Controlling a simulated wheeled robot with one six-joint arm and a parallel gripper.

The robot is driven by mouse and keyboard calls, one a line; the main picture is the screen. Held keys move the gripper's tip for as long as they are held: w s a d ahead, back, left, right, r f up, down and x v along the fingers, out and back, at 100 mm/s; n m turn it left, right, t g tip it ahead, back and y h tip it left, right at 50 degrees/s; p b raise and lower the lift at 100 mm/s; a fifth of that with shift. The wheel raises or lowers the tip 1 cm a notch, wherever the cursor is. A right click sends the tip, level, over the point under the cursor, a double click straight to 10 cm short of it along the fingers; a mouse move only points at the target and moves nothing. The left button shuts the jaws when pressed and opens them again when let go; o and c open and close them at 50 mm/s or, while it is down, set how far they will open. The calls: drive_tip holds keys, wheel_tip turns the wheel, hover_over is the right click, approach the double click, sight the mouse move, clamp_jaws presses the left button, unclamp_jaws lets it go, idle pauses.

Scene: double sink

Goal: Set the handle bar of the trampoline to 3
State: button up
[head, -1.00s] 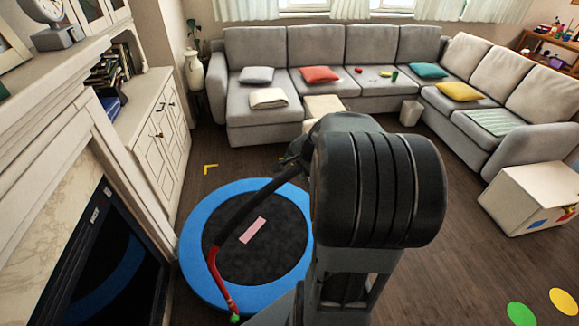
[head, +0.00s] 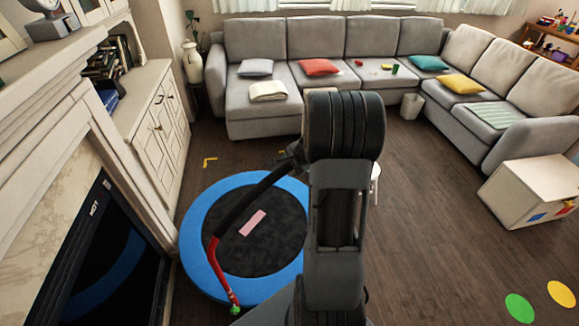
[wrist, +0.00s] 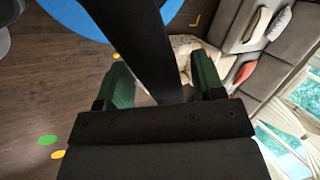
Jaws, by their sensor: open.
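The trampoline has a blue rim (head: 197,220) and a dark mat with a pink patch, and stands on the floor left of my arm. Its handle bar (head: 243,200) has a black padded length and a red leg with a green foot at the rim's front; my arm hides its right part. In the wrist view, the black bar (wrist: 122,22) runs between the two green fingers of my gripper (wrist: 162,68). The fingers are apart, with a visible gap between the bar and the left finger. In the head view the gripper is mostly hidden behind my arm.
A white fireplace and cabinet (head: 155,130) stand on the left. A grey corner sofa (head: 265,50) with cushions lies behind. A white toy box (head: 525,195) stands at the right.

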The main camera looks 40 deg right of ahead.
drive_tip(key=shift+w+f, duration=0.15)
drive_tip(key=shift+f, duration=0.15)
